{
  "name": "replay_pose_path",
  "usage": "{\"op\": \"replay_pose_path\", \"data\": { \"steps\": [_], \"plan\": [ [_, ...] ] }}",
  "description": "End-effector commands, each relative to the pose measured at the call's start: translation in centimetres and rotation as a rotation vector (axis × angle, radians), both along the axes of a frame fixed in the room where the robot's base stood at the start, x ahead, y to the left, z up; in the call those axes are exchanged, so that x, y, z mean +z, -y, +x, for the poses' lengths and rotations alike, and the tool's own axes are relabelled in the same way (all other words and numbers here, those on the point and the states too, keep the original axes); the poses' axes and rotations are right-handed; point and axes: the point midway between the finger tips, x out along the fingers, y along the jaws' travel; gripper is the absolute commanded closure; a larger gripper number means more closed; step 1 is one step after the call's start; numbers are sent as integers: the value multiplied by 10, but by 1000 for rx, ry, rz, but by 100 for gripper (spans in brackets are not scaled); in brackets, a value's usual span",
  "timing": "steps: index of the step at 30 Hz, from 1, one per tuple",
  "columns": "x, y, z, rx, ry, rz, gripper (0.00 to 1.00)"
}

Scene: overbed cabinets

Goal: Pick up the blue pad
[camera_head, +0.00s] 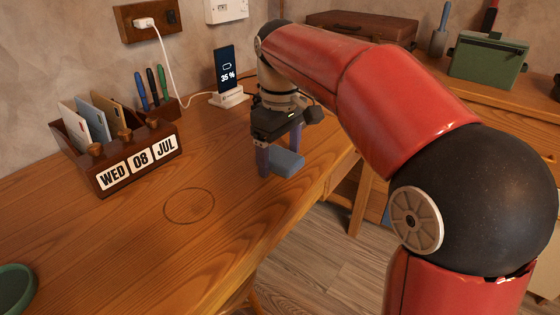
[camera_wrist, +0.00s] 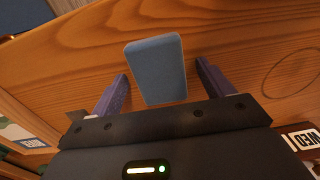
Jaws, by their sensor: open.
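The blue pad (camera_head: 287,161) is a small rounded block on the wooden desk, near its right edge. In the wrist view the pad (camera_wrist: 156,68) lies between the two purple-grey fingers, with a gap on each side. My gripper (camera_head: 278,155) points down at the pad from above. Its fingers also show in the wrist view (camera_wrist: 165,85), open and apart from the pad. In the head view one finger stands in front of the pad's left side and hides part of it.
A wooden organizer with a date display (camera_head: 137,163) stands to the left. A phone on a white charger (camera_head: 226,78) is behind my gripper. A green dish (camera_head: 14,288) is at the lower left. A green box (camera_head: 488,60) sits on the back counter. The middle of the desk is clear.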

Motion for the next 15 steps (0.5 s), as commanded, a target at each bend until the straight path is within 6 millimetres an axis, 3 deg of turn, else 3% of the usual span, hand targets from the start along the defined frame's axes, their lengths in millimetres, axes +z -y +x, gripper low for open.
{"op": "replay_pose_path", "data": {
  "steps": [2, 12, 15],
  "plan": [
    [0, 0, 0, 0, 0, 0, 20],
    [0, 0, 0, 0, 0, 0, 64],
    [0, 0, 0, 0, 0, 0, 68]
  ]
}}
